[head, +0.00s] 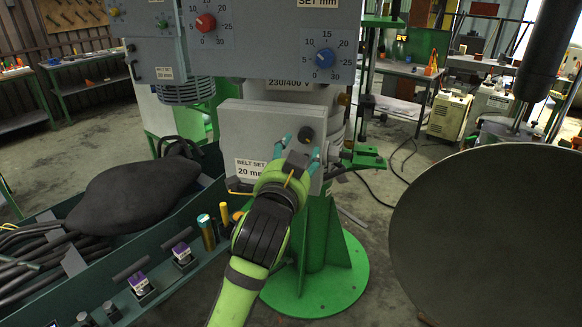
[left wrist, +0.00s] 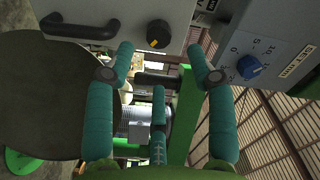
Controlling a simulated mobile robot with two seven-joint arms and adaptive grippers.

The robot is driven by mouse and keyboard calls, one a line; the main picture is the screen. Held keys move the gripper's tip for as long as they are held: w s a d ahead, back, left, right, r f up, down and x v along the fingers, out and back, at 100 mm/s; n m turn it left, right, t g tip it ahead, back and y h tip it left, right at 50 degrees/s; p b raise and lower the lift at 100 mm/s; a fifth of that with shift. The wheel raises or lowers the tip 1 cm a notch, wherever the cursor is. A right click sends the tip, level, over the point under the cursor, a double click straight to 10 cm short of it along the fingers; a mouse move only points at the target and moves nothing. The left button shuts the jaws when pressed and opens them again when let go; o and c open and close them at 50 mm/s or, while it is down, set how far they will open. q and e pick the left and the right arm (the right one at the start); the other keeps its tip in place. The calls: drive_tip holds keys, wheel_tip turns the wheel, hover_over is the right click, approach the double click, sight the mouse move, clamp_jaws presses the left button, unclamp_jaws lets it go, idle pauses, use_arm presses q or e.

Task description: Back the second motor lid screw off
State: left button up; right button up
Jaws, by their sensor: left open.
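The grey motor lid (head: 268,125) is a box-like cover with a "BELT SET 20 mm" label, on the machine in the middle of the head view. A dark round knob-like screw (head: 306,135) shows on its face near the right edge. My left gripper (head: 299,150) is in front of the lid, its teal fingers spread just below and around the knob; contact cannot be told. In the left wrist view the left gripper (left wrist: 158,80) is open with nothing between its fingers. A dark knob with an orange mark (left wrist: 158,34) shows beyond the fingertips. My right gripper is out of view.
A green tray (head: 160,285) with a dark sack (head: 133,187), hoses and small parts stands at the left. A large dark disc (head: 495,240) fills the right. Red (head: 205,22) and blue (head: 325,58) dials sit above the lid. The green base (head: 318,280) stands below.

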use_arm(q)
drive_tip(key=s, duration=0.2)
drive_tip(key=s+a, duration=0.1)
drive_tip(key=s, duration=0.2)
